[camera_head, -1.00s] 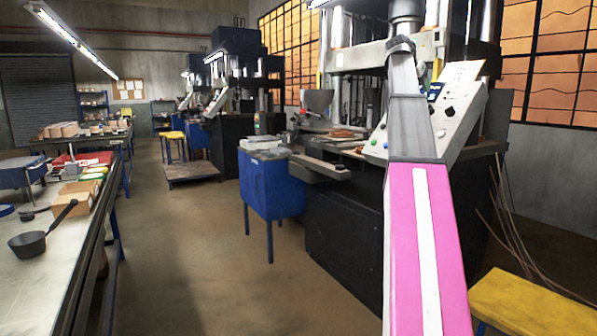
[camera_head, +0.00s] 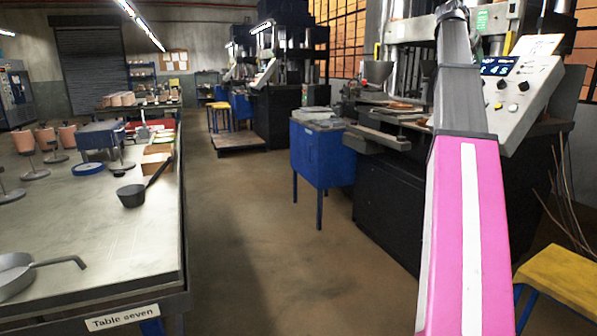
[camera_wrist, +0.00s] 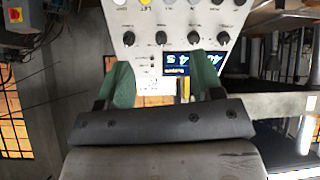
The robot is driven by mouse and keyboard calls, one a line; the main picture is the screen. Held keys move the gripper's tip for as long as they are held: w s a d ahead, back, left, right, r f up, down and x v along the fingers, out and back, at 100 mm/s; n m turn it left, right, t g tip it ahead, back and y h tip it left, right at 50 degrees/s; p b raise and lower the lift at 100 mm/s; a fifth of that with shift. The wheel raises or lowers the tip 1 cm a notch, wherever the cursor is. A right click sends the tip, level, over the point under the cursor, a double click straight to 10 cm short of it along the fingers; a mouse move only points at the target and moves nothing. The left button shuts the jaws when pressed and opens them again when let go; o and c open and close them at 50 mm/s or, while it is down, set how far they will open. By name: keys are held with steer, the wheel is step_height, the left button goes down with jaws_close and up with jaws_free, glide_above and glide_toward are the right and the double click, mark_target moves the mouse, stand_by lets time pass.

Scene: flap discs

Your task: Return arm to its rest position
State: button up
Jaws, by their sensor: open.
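My gripper (camera_wrist: 164,82) shows in the wrist view with its two green fingers apart and nothing between them. Behind the fingers is a press's white control panel (camera_wrist: 150,58), upside down in this view, with black knobs and a lit blue display. I cannot tell the exact gap between fingers and panel. In the head view my pink and grey arm points upward on the right, and the gripper itself is out of that picture. The same panel (camera_head: 520,97) stands just right of the arm there.
A metal table (camera_head: 105,232) labelled "Table seven" is at left, with a black ladle (camera_head: 131,195), a blue ring (camera_head: 88,169) and a grey pan (camera_head: 15,274). A blue cabinet (camera_head: 322,160) and a yellow stool (camera_head: 565,278) stand near the press. The floor aisle (camera_head: 240,230) is clear.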

steer(key=w+a+f+n+y, duration=0.15)
steer(key=a+f, duration=0.45)
steer(key=f, duration=0.9)
steer(key=a+f+n+y, duration=0.1)
steer(key=a+f+n, duration=0.35)
steer(key=f, duration=0.95)
steer(key=w+a+f+y, duration=0.15)
steer(key=a+f, duration=0.55)
steer(key=f, duration=0.8)
steer(key=s+a+f+n+g+y, duration=0.1)
steer(key=s+a+f, duration=0.5)
steer(key=f, duration=0.5)
steer(key=s+a+f+n+g+y, duration=0.1)
steer(key=s+a+f+n+y, duration=0.1)
steer(key=s+a+f, duration=0.5)
steer(key=s+a+f+n+g+y, duration=0.1)
steer(key=s+a+f+n+g, duration=0.1)
steer(key=s+a+f, duration=0.4)
steer(key=s+f, duration=0.5)
steer(key=f, duration=0.4)
steer(key=shift+a, duration=0.3)
steer(key=shift+s, duration=0.1)
